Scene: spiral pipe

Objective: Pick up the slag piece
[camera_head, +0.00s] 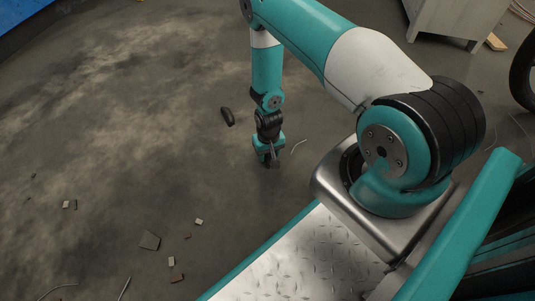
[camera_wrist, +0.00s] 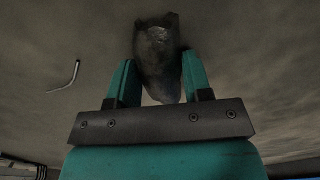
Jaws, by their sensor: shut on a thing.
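The slag piece (camera_wrist: 158,62) is a dark grey, rough, elongated lump in the wrist view, between the two teal fingers of my gripper (camera_wrist: 158,74). The fingers are shut on its sides, and its far end sticks out beyond them. In the head view my gripper (camera_head: 268,158) points down close to the floor at the centre. The lump shows there only as a small dark bit at the fingertips, too small to tell apart. Whether it touches the floor cannot be told.
A separate dark oblong piece (camera_head: 227,116) lies on the floor left of my gripper. A thin bent wire (camera_head: 298,146) lies just right of it. Several small scraps, including a brown flat one (camera_head: 150,240), lie at lower left. A grey cabinet (camera_head: 455,18) stands at upper right. Floor at left is mostly clear.

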